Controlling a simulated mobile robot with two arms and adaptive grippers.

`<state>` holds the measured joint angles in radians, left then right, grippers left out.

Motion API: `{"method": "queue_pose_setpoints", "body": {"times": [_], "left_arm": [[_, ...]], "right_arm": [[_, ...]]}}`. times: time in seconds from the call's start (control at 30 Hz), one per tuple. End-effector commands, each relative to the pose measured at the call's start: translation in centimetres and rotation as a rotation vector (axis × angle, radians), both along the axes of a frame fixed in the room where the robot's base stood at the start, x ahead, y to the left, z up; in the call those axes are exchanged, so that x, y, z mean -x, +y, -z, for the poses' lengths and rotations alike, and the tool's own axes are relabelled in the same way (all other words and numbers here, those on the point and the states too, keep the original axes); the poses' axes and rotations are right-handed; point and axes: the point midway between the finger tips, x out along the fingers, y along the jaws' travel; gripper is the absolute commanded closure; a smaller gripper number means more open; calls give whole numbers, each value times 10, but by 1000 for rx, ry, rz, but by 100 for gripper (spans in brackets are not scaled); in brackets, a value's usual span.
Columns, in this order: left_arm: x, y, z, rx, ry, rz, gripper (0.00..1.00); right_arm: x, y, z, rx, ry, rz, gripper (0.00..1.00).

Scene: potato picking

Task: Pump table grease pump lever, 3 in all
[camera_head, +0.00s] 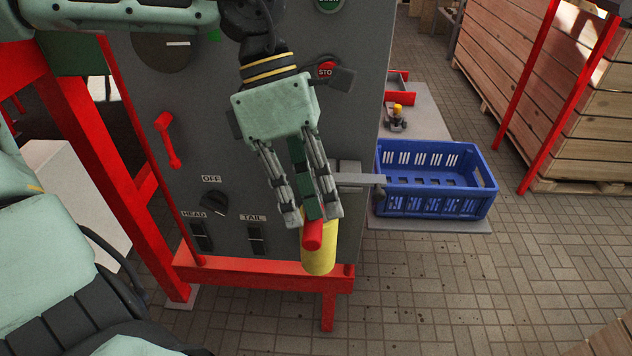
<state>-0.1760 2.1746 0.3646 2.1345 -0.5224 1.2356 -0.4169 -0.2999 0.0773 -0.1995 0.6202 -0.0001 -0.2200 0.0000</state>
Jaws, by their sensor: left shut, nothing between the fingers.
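My left gripper (311,214) points down in front of the grey control cabinet (350,110). It is shut with nothing held. A red lever end (313,234) shows just below its fingertips, in front of a yellow cylinder (320,260) low on the cabinet's right side. These look like the grease pump and its lever. A dark green bar runs between the fingers down to the red end; I cannot tell whether it touches them. The gripper hides part of the pump. My right gripper is not in view.
The cabinet carries a red handle (167,140), a black selector knob (214,203) and a red stop button (326,70). A red frame (265,275) runs below it. A blue crate (485,205) stands to the right, before wooden bins (540,90).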

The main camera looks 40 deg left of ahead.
Motion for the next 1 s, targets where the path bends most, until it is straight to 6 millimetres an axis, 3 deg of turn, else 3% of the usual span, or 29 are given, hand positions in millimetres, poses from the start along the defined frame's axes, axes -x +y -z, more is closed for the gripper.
{"method": "queue_pose_setpoints", "body": {"times": [0.67, 1.0], "left_arm": [[2, -1, 18, 1, 1, 0, 100], [-1, 1, -4, 0, 0, 0, 100]], "right_arm": [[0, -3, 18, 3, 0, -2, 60], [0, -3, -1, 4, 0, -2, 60]]}}
